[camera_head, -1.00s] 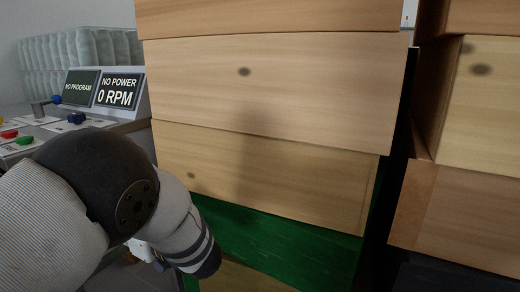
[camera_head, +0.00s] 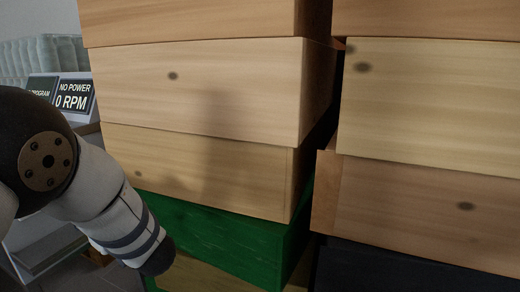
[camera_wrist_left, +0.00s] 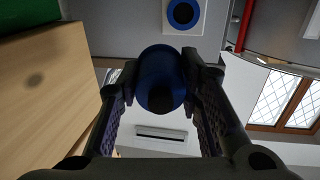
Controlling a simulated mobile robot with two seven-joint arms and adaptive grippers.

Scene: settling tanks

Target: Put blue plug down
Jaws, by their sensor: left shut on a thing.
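In the left wrist view, the blue plug (camera_wrist_left: 160,72) is a dark blue rounded body between the two black fingers. My left gripper (camera_wrist_left: 161,84) is shut on it, with a finger pad on either side. The plug is held in the air, with a wall and ceiling parts behind it. In the head view, my left arm comes in from the left in front of the wooden boxes, and the gripper and plug cannot be seen. My right gripper is in neither view.
A stack of wooden boxes (camera_head: 205,90) with a green box (camera_head: 215,235) low down stands close ahead. A second stack (camera_head: 430,100) stands to its right. A console with a "0 RPM" display (camera_head: 75,95) is at the left. Wooden boards (camera_wrist_left: 50,85) are close at left in the wrist view.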

